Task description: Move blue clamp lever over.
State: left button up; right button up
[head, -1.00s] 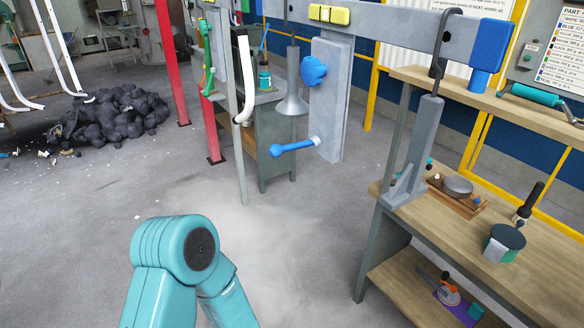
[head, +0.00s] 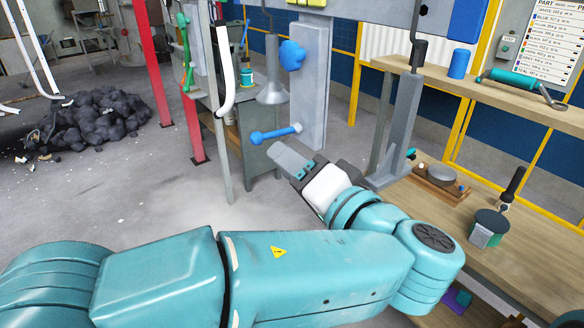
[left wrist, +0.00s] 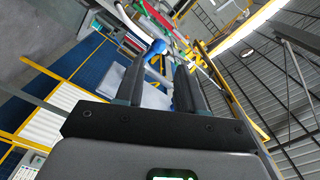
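The blue clamp lever (head: 272,134) sticks out sideways, to the left, from the lower part of a grey upright plate (head: 309,90). Its tip at the plate end is pale. A blue knob (head: 292,55) sits higher on the same plate. My left gripper (head: 291,160) is just below and in front of the lever in the head view, apart from it in the picture. In the left wrist view its two dark fingers (left wrist: 160,66) are spread with an empty gap. A blue part (left wrist: 155,48) shows beyond them; I cannot tell whether it is lever or knob. My right gripper is not seen.
A wooden bench (head: 440,225) with a grey post (head: 398,135) stands at right, close to my left gripper. A red post (head: 190,100) and dark rubble (head: 95,122) are farther left.

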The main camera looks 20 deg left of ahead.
aim_at(261, 143)
pick_arm(q)
jog(key=p+x, duration=0.3)
jog(key=x, duration=0.5)
jog(key=shift+w+a+r, duration=0.1)
jog(key=shift+w, duration=0.2)
jog(key=c, duration=0.5)
jog(key=shift+o, duration=0.2)
jog(key=shift+f, duration=0.3)
notch_tip(261, 143, down, 2)
jog(key=b, duration=0.3)
jog(key=shift+s+f, duration=0.1)
jog(key=shift+f, duration=0.1)
jog(key=shift+c, duration=0.5)
jog(key=shift+d, duration=0.2)
jog(key=shift+f, duration=0.1)
jog(key=shift+w+d+f+b, duration=0.2)
jog(key=shift+f+b, duration=0.3)
jog(key=shift+b, duration=0.05)
jog(key=shift+w+d+f+b, duration=0.15)
jog(key=shift+f+b, duration=0.35)
jog(key=shift+f, duration=0.05)
